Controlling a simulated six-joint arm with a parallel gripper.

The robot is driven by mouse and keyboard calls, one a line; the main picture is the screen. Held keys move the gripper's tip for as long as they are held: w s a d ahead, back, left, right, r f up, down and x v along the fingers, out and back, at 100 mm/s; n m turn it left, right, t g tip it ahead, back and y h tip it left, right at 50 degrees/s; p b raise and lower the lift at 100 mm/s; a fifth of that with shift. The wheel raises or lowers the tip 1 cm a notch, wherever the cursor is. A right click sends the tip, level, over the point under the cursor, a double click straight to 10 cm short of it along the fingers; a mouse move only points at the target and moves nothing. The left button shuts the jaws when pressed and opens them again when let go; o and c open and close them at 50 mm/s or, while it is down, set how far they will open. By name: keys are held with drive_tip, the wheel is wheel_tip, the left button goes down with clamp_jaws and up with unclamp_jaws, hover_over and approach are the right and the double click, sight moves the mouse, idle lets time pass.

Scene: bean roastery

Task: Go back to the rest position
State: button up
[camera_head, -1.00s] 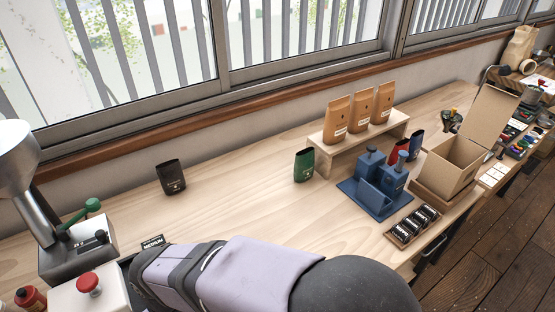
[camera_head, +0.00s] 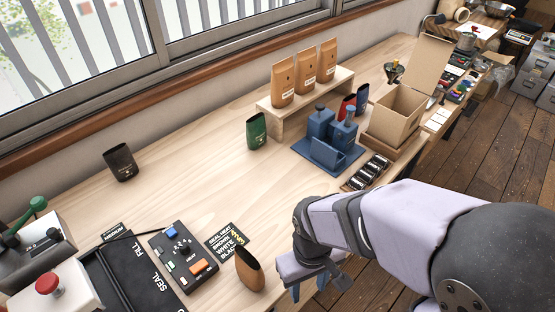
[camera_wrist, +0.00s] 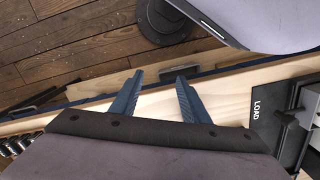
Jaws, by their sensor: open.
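My gripper (camera_head: 308,286) is at the front edge of the wooden bench, to the right of a brown pouch. In the wrist view, its two blue fingers (camera_wrist: 158,92) are spread apart with nothing between them. Bench edge and dark floor show beyond the fingertips. My arm comes in from the lower right in the head view and hides part of the bench's front edge.
A brown pouch (camera_head: 249,268) stands near my gripper. A control box (camera_head: 184,258) and black sealing station (camera_head: 128,278) are at its left. A blue stand (camera_head: 327,158), stamp tray (camera_head: 369,172) and open carton (camera_head: 396,113) are farther back. The bench's middle is clear.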

drive_tip(key=w+d+r+m+t, duration=0.1)
drive_tip(key=w+d+r+m, duration=0.2)
drive_tip(key=d, duration=0.4)
wheel_tip(320, 180, down, 14)
drive_tip(key=d+m+b, duration=0.1)
drive_tip(key=b, duration=1.2)
drive_tip(key=shift+m, duration=0.3)
wheel_tip(320, 180, up, 7)
drive_tip(key=p, duration=0.6)
drive_tip(key=shift+f+p, duration=0.2)
drive_tip(key=shift+p, duration=0.2)
